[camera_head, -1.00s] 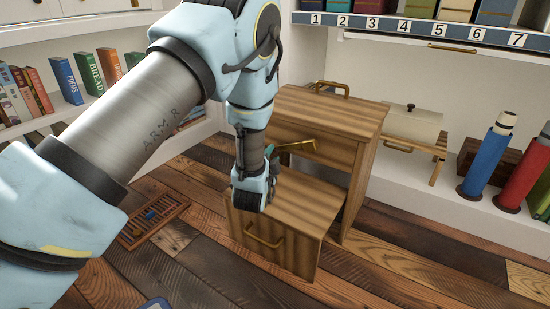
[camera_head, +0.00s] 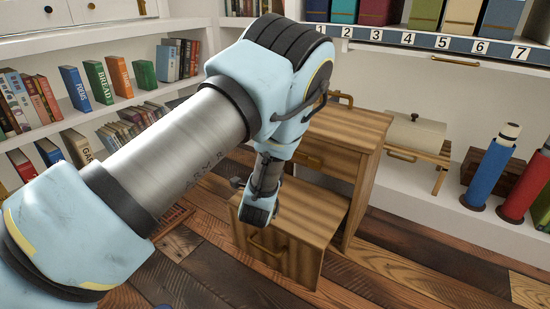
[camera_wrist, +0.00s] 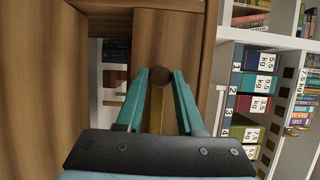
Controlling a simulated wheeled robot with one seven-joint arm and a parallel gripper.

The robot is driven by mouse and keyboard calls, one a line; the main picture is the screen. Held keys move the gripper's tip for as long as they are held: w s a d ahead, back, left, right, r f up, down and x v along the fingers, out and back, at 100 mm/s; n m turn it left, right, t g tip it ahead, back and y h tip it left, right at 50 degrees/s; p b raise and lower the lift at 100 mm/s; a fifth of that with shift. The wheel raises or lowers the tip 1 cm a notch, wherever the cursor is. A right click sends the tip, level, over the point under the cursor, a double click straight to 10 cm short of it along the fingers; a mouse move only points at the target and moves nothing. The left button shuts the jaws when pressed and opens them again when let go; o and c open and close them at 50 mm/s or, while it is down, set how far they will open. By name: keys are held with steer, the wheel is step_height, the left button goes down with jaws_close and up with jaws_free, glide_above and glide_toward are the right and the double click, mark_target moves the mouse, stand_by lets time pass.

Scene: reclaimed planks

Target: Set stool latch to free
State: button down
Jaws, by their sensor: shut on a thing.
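The wooden two-level stool (camera_head: 352,128) stands on the plank floor in the head view, its lower step (camera_head: 303,213) towards me. The brass latch lever (camera_wrist: 157,108) shows in the wrist view as a narrow bar with a dark round knob at its end. My gripper (camera_wrist: 162,75) has its two teal fingers on either side of the lever and is shut on it. In the head view my arm hides the fingers and the lever, above the lower step. Which position the latch is in cannot be told.
A white shelf on the right holds a small roll-shaped chest (camera_head: 415,136) and blue (camera_head: 490,168) and red (camera_head: 522,188) cylinders. Bookshelves (camera_head: 85,90) line the left wall. The plank floor (camera_head: 390,265) right of the stool is clear.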

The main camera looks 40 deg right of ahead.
steer(key=shift+a, duration=0.1)
steer(key=c, duration=0.5)
jaws_free()
steer(key=shift+c, duration=0.2)
steer(key=p+v, duration=0.3)
steer(key=v, duration=0.7)
steer(key=shift+s+a+p, duration=0.25)
steer(key=shift+s+p, duration=0.05)
